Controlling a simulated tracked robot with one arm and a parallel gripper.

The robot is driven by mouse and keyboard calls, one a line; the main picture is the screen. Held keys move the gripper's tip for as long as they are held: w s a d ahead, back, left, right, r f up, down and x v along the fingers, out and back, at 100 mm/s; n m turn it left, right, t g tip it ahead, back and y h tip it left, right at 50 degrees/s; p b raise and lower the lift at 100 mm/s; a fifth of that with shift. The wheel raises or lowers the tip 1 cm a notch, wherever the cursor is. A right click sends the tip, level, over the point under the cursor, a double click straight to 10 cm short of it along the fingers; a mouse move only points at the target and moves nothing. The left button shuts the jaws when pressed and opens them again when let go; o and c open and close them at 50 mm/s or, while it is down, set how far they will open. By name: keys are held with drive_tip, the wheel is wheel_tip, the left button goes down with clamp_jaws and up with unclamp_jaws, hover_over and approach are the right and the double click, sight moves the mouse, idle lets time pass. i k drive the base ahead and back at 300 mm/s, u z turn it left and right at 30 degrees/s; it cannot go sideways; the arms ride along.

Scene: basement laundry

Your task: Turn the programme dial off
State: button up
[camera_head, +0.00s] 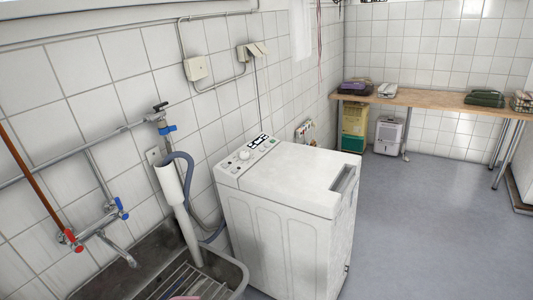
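The programme dial (244,155) is a small round light knob on the control panel at the back left of the washing machine's top. The washing machine (285,225) is a white top-loader standing in the middle, against the tiled wall. A small dark display (259,141) sits on the panel just beyond the dial. The dial's pointer and marks are too small to read. My gripper does not show in this view.
A metal sink (240,272) with a rack stands left of the machine, below wall taps (100,225) and a grey hose (190,185). A wooden bench (425,97) with folded items lines the back. The grey floor (420,220) on the right is clear.

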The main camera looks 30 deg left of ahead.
sight(244, 155)
drive_tip(key=u, duration=0.15)
drive_tip(key=i, duration=2.75)
drive_tip(key=u, duration=0.2)
